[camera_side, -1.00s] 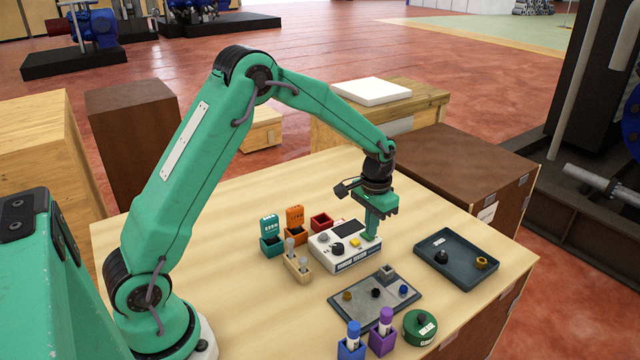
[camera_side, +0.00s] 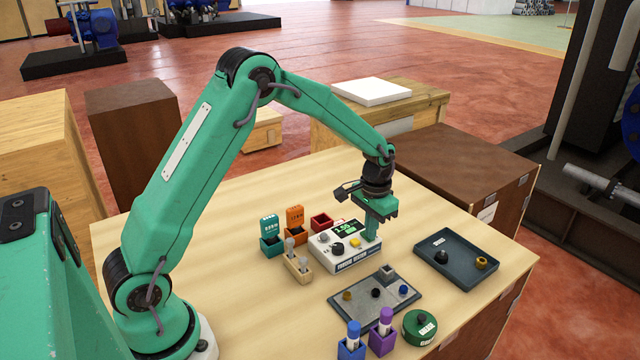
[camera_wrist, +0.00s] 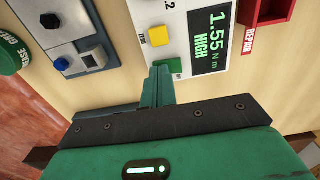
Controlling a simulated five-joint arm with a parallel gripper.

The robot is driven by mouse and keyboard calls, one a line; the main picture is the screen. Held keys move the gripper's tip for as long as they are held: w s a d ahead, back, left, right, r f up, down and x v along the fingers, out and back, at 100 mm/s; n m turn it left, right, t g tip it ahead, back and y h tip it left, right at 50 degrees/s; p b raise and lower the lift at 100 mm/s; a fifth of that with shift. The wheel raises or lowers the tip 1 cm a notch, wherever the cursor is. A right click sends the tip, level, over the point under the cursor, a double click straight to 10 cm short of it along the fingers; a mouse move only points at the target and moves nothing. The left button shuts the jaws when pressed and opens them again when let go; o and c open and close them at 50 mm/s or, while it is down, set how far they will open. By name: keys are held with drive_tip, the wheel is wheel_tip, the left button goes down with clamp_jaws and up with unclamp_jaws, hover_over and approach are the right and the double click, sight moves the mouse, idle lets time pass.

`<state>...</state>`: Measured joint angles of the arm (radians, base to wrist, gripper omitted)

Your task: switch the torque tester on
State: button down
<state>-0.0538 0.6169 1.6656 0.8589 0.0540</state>
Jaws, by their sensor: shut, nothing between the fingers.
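The torque tester (camera_side: 346,258) is a white box on the table with a black knob and a yellow button. Its display (camera_side: 345,228) is lit green. In the wrist view the display (camera_wrist: 211,40) reads 1.55 N m HIGH. A green button (camera_wrist: 174,65) lies below the yellow zero button (camera_wrist: 159,36). My gripper (camera_side: 371,239) is shut and empty, pointing down over the tester's right part. In the wrist view its fingertips (camera_wrist: 160,75) are at the green button and hide part of it; I cannot tell if they touch it.
A grey plate (camera_side: 345,305) with small parts lies in front of the tester, and a dark tray (camera_side: 470,258) lies to the right. Green and orange (camera_side: 296,236) open boxes, a red bin (camera_side: 321,222) and a wooden holder (camera_side: 298,270) crowd its left side.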

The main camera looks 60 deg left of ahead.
drive_tip(key=shift+r, duration=0.1)
wheel_tip(320, 180, up, 7)
idle(1.0)
idle(0.3)
drive_tip(key=s+d+r+t, duration=0.2)
drive_tip(key=s+r+t, duration=0.1)
drive_tip(key=s+r, duration=0.95)
drive_tip(key=s+t, duration=0.2)
drive_tip(key=s, duration=1.2)
drive_tip(key=shift+s+d+r+t, duration=0.15)
drive_tip(key=shift+s+d+t, duration=0.15)
drive_tip(key=shift+s+d, duration=0.05)
